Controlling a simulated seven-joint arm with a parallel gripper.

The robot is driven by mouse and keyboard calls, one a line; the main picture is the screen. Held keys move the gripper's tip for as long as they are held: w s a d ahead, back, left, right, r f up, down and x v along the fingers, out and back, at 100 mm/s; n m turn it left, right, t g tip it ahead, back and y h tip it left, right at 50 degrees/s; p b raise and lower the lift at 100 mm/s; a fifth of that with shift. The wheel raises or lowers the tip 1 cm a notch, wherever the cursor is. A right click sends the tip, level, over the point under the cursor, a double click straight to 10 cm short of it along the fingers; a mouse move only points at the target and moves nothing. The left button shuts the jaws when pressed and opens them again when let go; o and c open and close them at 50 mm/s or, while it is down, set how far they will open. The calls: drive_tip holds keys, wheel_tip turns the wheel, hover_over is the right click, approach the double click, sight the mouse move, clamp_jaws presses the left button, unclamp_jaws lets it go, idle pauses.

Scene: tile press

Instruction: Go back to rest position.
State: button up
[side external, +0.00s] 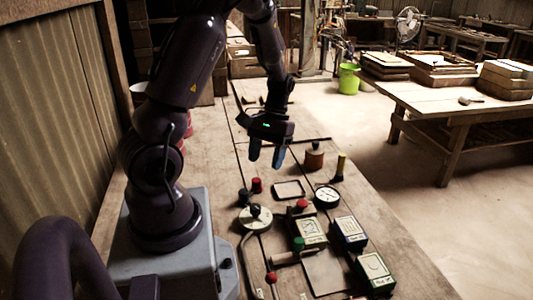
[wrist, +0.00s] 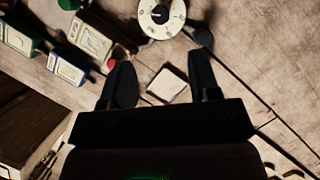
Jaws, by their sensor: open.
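My gripper (side external: 266,159) hangs above the wooden bench in the side view, its two fingers pointing down and apart, with nothing between them. In the wrist view my gripper (wrist: 160,66) also shows open and empty. A small pale square with a dark rim (wrist: 167,84) lies on the bench below, seen between the fingers; it shows in the side view too (side external: 289,189). The gripper is clear of the bench items, behind the square in the side view.
The bench holds a round plate with a black knob (side external: 256,218), a white dial (side external: 327,196), labelled boxes (side external: 375,270), a wooden cylinder (side external: 314,156) and a yellow-topped post (side external: 340,167). A corrugated wall (side external: 50,130) stands at left. Space above the bench looks free.

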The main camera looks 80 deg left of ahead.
drive_tip(key=shift+w+a+r, duration=0.1)
drive_tip(key=shift+r, duration=0.25)
drive_tip(key=s+d+r+m+t+y, duration=0.2)
drive_tip(key=d+r+m+t, duration=0.6)
drive_tip(key=d+r, duration=1)
drive_tip(key=shift+s+d+r+m+t+y, duration=0.35)
drive_tip(key=shift+r+m+y, duration=0.25)
drive_tip(key=shift+r, duration=0.15)
